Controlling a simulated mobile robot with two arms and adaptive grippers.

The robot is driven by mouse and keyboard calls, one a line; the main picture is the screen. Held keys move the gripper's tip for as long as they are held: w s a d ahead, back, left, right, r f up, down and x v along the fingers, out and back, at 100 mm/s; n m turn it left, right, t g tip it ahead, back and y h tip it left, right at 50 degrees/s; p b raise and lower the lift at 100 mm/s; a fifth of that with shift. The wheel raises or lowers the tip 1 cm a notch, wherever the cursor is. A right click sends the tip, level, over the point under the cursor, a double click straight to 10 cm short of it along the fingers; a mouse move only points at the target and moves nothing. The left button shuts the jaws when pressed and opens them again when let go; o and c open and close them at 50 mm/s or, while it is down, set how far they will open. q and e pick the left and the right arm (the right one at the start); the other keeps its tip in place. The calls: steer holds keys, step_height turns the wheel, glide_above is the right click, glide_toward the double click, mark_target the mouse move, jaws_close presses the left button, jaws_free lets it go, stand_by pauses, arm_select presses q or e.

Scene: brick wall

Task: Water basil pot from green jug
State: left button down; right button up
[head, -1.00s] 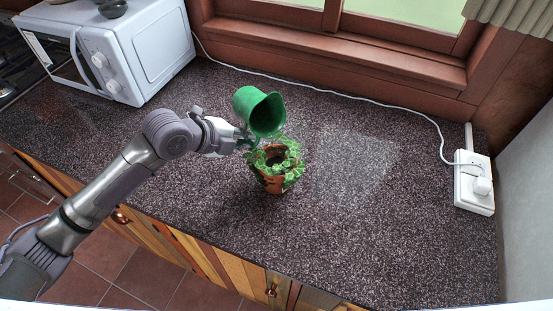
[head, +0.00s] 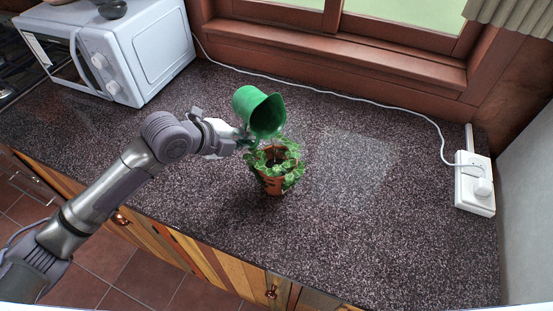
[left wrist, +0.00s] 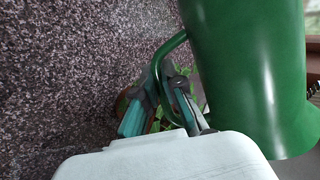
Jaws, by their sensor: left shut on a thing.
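The green jug (head: 259,110) is in my left gripper (head: 243,139), held above the counter and tipped with its mouth toward the lower right. In the left wrist view the gripper (left wrist: 160,100) is shut on the handle of the jug (left wrist: 245,70). The basil pot (head: 273,184), a terracotta pot with green leaves around its rim, stands upright on the counter just below the jug's mouth. Leaves (left wrist: 160,122) show behind the fingers in the left wrist view. I cannot make out a stream of water. My right gripper is not in view.
The dark speckled counter (head: 390,230) is clear right of the pot. A white microwave (head: 110,50) stands at the back left.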

mark_target(250, 143)
arm_select(q)
steer(key=r+p, duration=0.1)
steer(key=p, duration=0.1)
steer(key=r+n+g+p, duration=0.1)
steer(key=r+g+h+p, duration=0.1)
steer(key=p, duration=0.1)
steer(key=shift+s+d+n+p, duration=0.25)
steer(key=shift+s+n+p, duration=0.05)
steer(key=shift+s, duration=0.1)
steer(key=shift+s+d+f+g, duration=0.15)
steer(key=shift+s+f+g, duration=0.2)
steer(key=shift+g, duration=0.15)
steer(key=shift+r+n+h, duration=0.2)
steer(key=shift+n+h, duration=0.1)
steer(key=shift+n, duration=0.1)
steer(key=shift+s+d+f+g, duration=0.15)
steer(key=shift+f+g, duration=0.1)
steer(key=shift+g, duration=0.15)
steer(key=shift+b, duration=0.3)
